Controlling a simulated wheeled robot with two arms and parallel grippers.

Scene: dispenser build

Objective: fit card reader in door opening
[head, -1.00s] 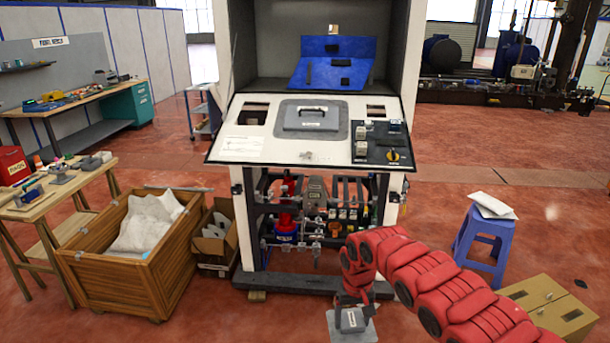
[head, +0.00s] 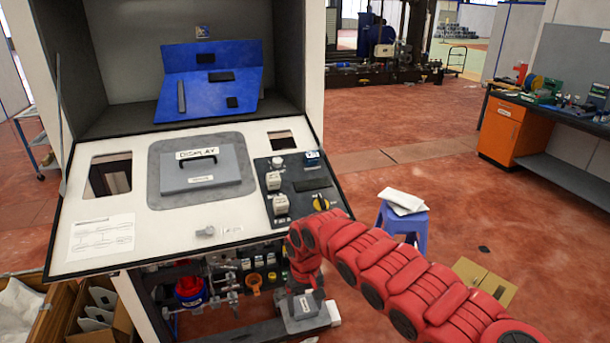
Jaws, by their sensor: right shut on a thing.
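The dispenser door (head: 127,228) is a tilted white panel with two dark rectangular openings. The left opening (head: 110,176) is the larger in this view; the right opening (head: 281,140) is above the black button panel. A grey display unit with a handle (head: 201,170) sits between them. My right gripper (head: 304,288) hangs low in front of the cabinet, below the door's right corner. It is shut on a grey box on a flat plate, seemingly the card reader (head: 304,308). The fingertips are partly hidden by the arm. My left gripper is out of view.
A blue board (head: 205,98) with small dark parts stands in the cabinet behind the door. Boxes crowd the lower left. Open red floor lies beyond the stool.

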